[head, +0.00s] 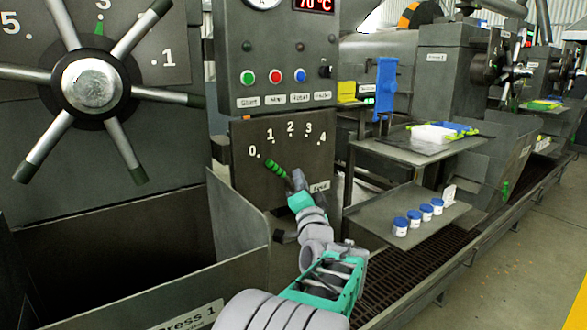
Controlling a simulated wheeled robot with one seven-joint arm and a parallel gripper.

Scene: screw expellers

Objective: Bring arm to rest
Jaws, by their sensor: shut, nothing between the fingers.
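My arm reaches up from the bottom of the head view, grey with teal parts. My gripper (298,180) is at its far end, small in the picture, in front of the panel (245,180) with the scale from 0 to 4. A green-handled lever (276,169) on that panel lies just up and left of my gripper. Its green end points to the upper left, toward the 0 and 1 marks. My gripper is shut with nothing in it. I cannot tell whether it touches the lever.
A large spoked handwheel (92,85) stands at the left above a dark bin. A control box (280,75) with coloured buttons is above the panel. At the right, a lower shelf (385,222) carries several blue-lidded jars. An upper shelf (400,150) holds a white tray (432,136).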

